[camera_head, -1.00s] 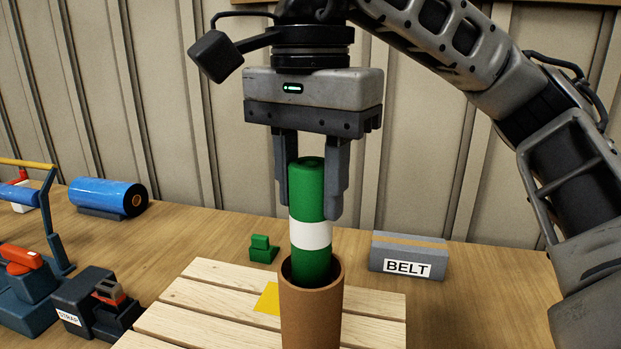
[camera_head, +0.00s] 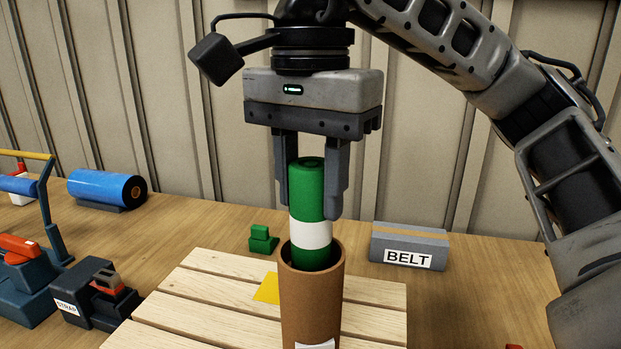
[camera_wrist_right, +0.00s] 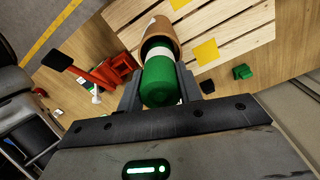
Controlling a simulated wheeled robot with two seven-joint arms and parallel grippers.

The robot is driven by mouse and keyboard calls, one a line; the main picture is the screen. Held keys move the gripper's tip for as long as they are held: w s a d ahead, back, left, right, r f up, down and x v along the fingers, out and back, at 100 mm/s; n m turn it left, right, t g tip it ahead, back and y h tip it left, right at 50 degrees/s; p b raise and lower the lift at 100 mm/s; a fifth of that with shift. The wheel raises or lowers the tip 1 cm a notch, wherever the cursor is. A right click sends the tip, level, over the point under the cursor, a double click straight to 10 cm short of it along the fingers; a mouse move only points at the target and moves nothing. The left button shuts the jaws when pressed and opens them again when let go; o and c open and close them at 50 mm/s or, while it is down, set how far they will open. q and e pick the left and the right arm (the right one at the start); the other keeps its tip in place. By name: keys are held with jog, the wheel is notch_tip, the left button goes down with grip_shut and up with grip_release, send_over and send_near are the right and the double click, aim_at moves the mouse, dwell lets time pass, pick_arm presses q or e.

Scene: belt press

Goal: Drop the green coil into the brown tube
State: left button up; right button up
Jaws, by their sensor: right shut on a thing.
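The green coil (camera_head: 308,188), a rolled cylinder with a white band, is upright between the fingers of my right gripper (camera_head: 311,200). The gripper is shut on its upper part. The coil's lower end is inside the mouth of the brown tube (camera_head: 311,300), below the rim and hidden there. The tube stands upright on a slatted wooden pallet (camera_head: 210,289). In the right wrist view the coil (camera_wrist_right: 160,82) is between the fingers, with the brown tube (camera_wrist_right: 160,32) just beyond it. My left gripper is not in view.
A grey box labelled BELT (camera_head: 409,246) stands right of the tube. A small green block (camera_head: 262,240) and a yellow square (camera_head: 267,288) are to its left. A blue roll (camera_head: 105,188) and a strapping tool (camera_head: 95,293) are further left. The pallet around the tube is mostly clear.

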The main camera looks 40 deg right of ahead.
pick_arm(q)
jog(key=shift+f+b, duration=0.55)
jog(key=shift+b, duration=0.4)
pick_arm(e)
jog(key=shift+f, duration=1.35)
jog(key=o, duration=1.2)
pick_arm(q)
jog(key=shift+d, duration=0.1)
pick_arm(e)
notch_tip(320, 180, up, 14)
jog(key=p, duration=0.6)
jog(key=shift+p, duration=0.35)
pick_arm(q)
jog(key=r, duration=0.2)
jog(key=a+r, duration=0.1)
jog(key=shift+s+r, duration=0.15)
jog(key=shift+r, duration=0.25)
pick_arm(e)
jog(key=shift+r, duration=0.95)
